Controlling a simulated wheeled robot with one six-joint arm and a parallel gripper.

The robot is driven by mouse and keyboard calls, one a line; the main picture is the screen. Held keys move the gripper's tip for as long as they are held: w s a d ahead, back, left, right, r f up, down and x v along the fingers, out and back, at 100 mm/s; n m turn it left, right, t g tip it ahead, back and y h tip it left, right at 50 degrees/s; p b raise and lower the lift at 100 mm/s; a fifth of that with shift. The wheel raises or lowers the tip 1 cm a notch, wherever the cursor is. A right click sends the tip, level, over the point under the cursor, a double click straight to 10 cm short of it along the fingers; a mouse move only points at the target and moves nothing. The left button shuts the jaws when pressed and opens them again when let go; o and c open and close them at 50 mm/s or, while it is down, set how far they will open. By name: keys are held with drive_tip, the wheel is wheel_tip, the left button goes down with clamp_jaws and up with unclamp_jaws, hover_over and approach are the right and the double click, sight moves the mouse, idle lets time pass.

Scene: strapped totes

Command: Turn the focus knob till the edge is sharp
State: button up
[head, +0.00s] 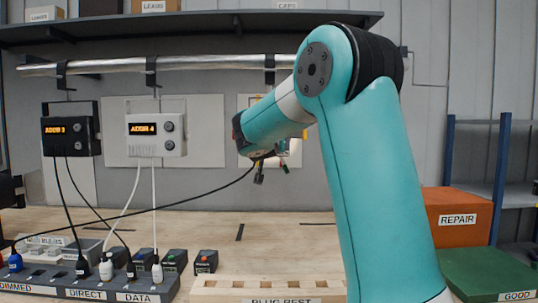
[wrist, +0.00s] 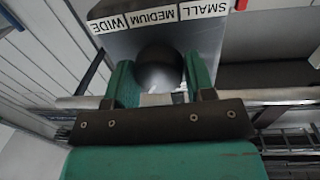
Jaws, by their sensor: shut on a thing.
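In the wrist view my gripper (wrist: 160,65) has its two teal fingers on either side of a dark, rounded knob (wrist: 158,73) and is shut on it. The knob sits on a grey housing (wrist: 115,45) with upside-down labels SMALL, MEDIUM and WIDE (wrist: 160,15). In the head view my arm reaches up and away to the left, and its own links hide most of the gripper and the knob. A pale patch (head: 292,153) shows on the wall board behind the arm's end. I cannot tell how sharp its edge is.
A silver pipe (head: 205,66) runs under the shelf (head: 200,26). Two boxes with orange displays, a black one (head: 70,136) and a white one (head: 156,134), hang left. A socket strip (head: 95,290) with cables lies front left. An orange REPAIR bin (head: 455,214) stands right.

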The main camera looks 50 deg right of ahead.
drive_tip(key=shift+m+b, duration=0.4)
drive_tip(key=shift+m, duration=0.2)
drive_tip(key=o, duration=0.9)
drive_tip(key=shift+b+v, duration=2.45)
drive_tip(key=shift+v, duration=6.3)
drive_tip(key=shift+s+r, duration=0.1)
